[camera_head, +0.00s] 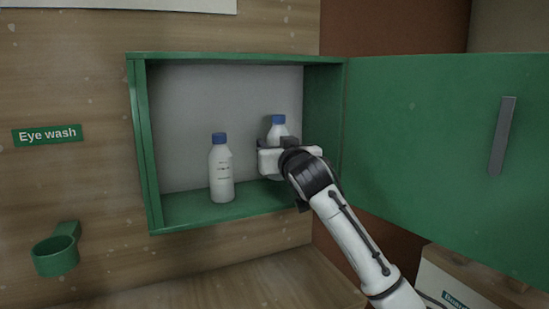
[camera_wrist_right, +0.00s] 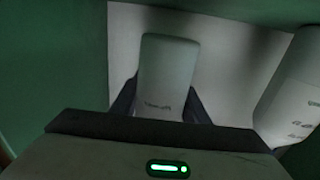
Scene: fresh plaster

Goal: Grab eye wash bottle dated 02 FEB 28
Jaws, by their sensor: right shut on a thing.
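Two white bottles with blue caps stand in the open green cabinet (camera_head: 138,140). The left bottle (camera_head: 221,175) stands upright on the cabinet floor, with small dark print on its front. The right bottle (camera_head: 278,127) shows its cap and shoulder above my right gripper (camera_head: 277,150), which hides its lower part. My right gripper is shut on this right bottle, seen between the fingers in the right wrist view (camera_wrist_right: 166,70). The left bottle also shows at that view's right edge (camera_wrist_right: 292,90). The dates are too small to read. My left gripper is not in view.
The green cabinet door (camera_head: 430,160) is swung open to the right, with a grey handle (camera_head: 502,135). An "Eye wash" sign (camera_head: 46,134) and a green ring holder (camera_head: 56,255) are on the wooden wall at left. A box (camera_head: 465,285) stands at lower right.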

